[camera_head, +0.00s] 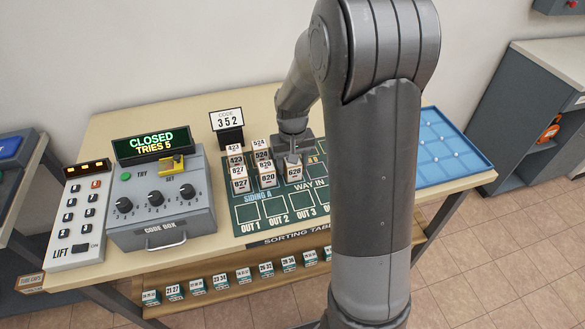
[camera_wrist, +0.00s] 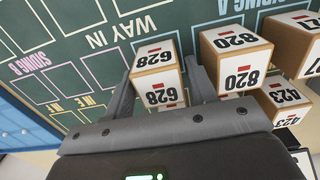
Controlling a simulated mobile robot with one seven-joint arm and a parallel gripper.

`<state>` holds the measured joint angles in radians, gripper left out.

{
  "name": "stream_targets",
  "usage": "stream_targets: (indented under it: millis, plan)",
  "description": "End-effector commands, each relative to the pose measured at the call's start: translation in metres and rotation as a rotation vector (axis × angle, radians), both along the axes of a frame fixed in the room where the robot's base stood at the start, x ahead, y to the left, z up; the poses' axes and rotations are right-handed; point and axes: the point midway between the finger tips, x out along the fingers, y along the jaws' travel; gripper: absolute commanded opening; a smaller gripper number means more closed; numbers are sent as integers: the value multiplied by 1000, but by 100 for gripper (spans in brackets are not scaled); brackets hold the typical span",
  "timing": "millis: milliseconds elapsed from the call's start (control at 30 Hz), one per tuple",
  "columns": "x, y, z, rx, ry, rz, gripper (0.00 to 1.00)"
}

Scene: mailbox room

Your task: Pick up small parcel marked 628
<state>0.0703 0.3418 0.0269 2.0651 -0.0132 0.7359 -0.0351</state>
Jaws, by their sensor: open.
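The small parcel marked 628 (camera_head: 294,173) is a white-topped cardboard cube standing on the green sorting board, at the right end of the front row of parcels. It also shows in the wrist view (camera_wrist: 156,92), where its top and one side both read 628. My gripper (camera_wrist: 162,72) is open, with one finger on each side of this parcel. I cannot tell whether the fingers touch it. In the head view my gripper (camera_head: 293,152) is just above and behind the parcel, partly hidden by my arm. The parcel's lower part is hidden in the wrist view.
The parcel marked 820 (camera_wrist: 236,55) stands close beside the right finger. A parcel marked 423 (camera_wrist: 284,96) is farther right. The green board (camera_wrist: 95,50) left of the 628 parcel is clear. A code box (camera_head: 160,190) and a code sign (camera_head: 228,120) stand on the table.

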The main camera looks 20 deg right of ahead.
Motion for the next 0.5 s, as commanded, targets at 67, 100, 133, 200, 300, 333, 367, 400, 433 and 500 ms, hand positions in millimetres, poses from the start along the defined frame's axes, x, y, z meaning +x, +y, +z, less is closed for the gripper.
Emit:
stream_targets:
  millis: [67, 100, 133, 200, 300, 333, 367, 400, 433, 500]
  plan:
    - [0, 0, -7, 0, 1, 0, 52]
    - [0, 0, -9, 0, -1, 0, 52]
    - [0, 0, -9, 0, -1, 0, 52]
    - [0, 0, -9, 0, -2, 0, 52]
    - [0, 0, -9, 0, -1, 0, 52]
    - [0, 0, -9, 0, -1, 0, 51]
    - [0, 0, -9, 0, -1, 0, 49]
    - [0, 0, -9, 0, -1, 0, 45]
    - [0, 0, -9, 0, -1, 0, 43]
    - [0, 0, -9, 0, -1, 0, 37]
